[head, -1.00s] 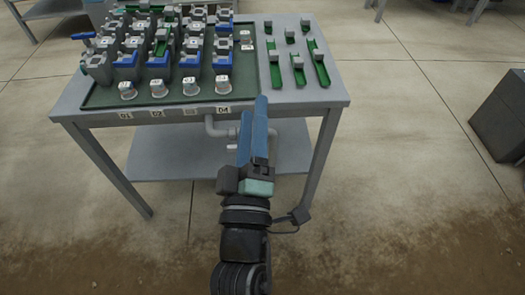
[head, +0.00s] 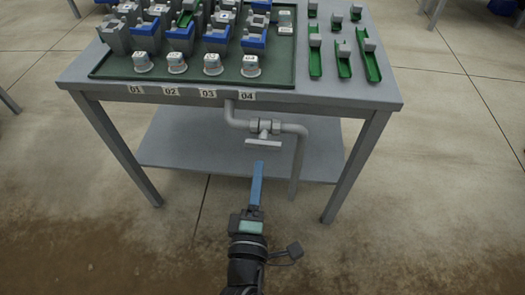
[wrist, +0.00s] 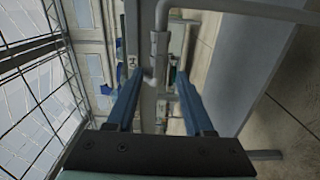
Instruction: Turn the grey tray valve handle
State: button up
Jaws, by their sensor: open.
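The grey tray valve handle (head: 263,142) is a short bar on a grey pipe (head: 295,165) under the front edge of the table. The handle lies roughly level, just below the valve body. My gripper (head: 257,166) points at it from the front, with its blue fingertips a little short of and below the handle in the head view. In the wrist view the two blue fingers (wrist: 157,82) are spread apart with nothing held. The grey pipe (wrist: 158,45) shows beyond and between them. I cannot clearly make out the handle there.
The grey table (head: 345,92) carries a green tray (head: 110,66) with grey and blue blocks and several white-lidded cups. Green channels (head: 315,62) stand at the right. Table legs (head: 355,165) flank the pipe, and a lower shelf (head: 180,150) lies behind it. The floor in front is clear.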

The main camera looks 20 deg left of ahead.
aim_at(263, 147)
jog(key=x, duration=0.7)
grip_shut()
dwell(0.3)
